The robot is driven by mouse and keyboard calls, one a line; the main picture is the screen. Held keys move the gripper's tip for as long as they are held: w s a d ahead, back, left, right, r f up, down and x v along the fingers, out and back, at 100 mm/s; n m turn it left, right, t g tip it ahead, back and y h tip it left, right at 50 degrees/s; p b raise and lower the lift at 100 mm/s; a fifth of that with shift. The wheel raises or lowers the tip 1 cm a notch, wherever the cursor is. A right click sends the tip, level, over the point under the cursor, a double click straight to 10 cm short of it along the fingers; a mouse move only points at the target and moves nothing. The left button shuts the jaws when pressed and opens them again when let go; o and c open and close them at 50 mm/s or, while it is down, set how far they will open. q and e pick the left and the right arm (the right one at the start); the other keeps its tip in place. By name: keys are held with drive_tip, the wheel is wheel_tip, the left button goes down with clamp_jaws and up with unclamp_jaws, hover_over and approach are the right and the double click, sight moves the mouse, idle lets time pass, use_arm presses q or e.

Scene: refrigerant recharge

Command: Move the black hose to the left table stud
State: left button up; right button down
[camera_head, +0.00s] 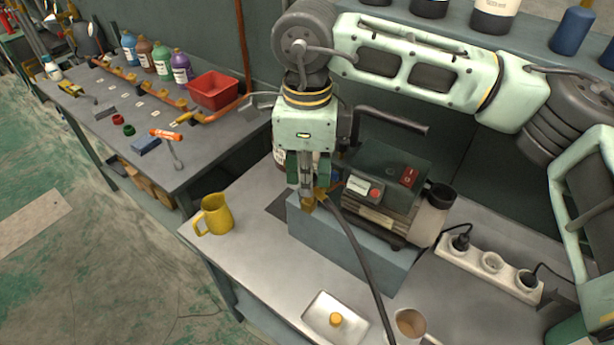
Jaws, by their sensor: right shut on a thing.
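The black hose (359,250) runs from my right gripper down past a white plate to the bottom edge. Its upper end has a brass fitting (320,193). My right gripper (307,198) points down and is shut on this fitting end, just above the left end of a blue-grey block (345,243). I cannot tell whether the fitting touches the block. My left gripper is not in view.
A yellow mug (214,216) stands left and another mug (409,325) near the front. A power strip (490,262) lies right. The left table (200,150) holds bottles, a red bin (214,90) and tools.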

drive_tip(key=shift+w+r, duration=0.15)
drive_tip(key=shift+w, duration=0.1)
drive_tip(key=shift+d+n+b, duration=0.1)
drive_tip(key=shift+n+b, duration=0.5)
drive_tip(key=shift+n, duration=0.3)
drive_tip(key=shift+s+d+n, duration=0.1)
drive_tip(key=shift+n, duration=0.8)
drive_tip(key=shift+n+b, duration=0.55)
drive_tip(key=shift+n, duration=0.05)
drive_tip(key=shift+d+n, duration=0.25)
drive_tip(key=shift+n, duration=0.95)
drive_tip(key=shift+b, duration=0.3)
